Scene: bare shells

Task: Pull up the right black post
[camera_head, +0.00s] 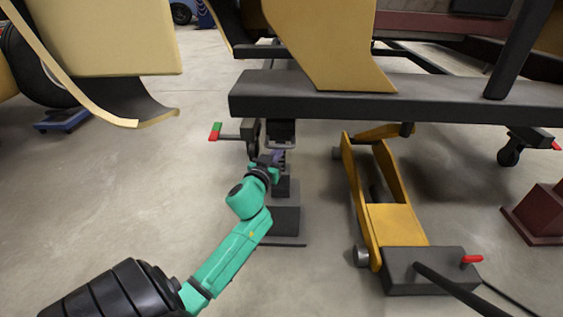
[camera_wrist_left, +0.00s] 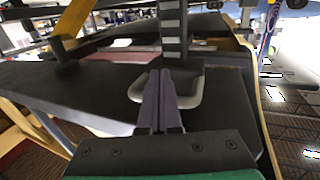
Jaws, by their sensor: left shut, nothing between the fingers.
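A black post with notches (camera_head: 287,187) stands upright on a dark base under the long black beam (camera_head: 400,104). In the left wrist view the notched post (camera_wrist_left: 173,28) rises at the top middle, and a pale grey loop handle (camera_wrist_left: 190,98) lies in front of it. My left gripper (camera_head: 278,157) is at the post's upper part, just under the beam. In the left wrist view its purple fingers (camera_wrist_left: 160,76) are shut together, with nothing between them, and overlap the loop. I cannot tell whether they touch it. My right gripper is out of view.
A slanted black bar (camera_head: 512,48) rises from the beam at the right. A dark red stand (camera_head: 540,212) is at the right edge.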

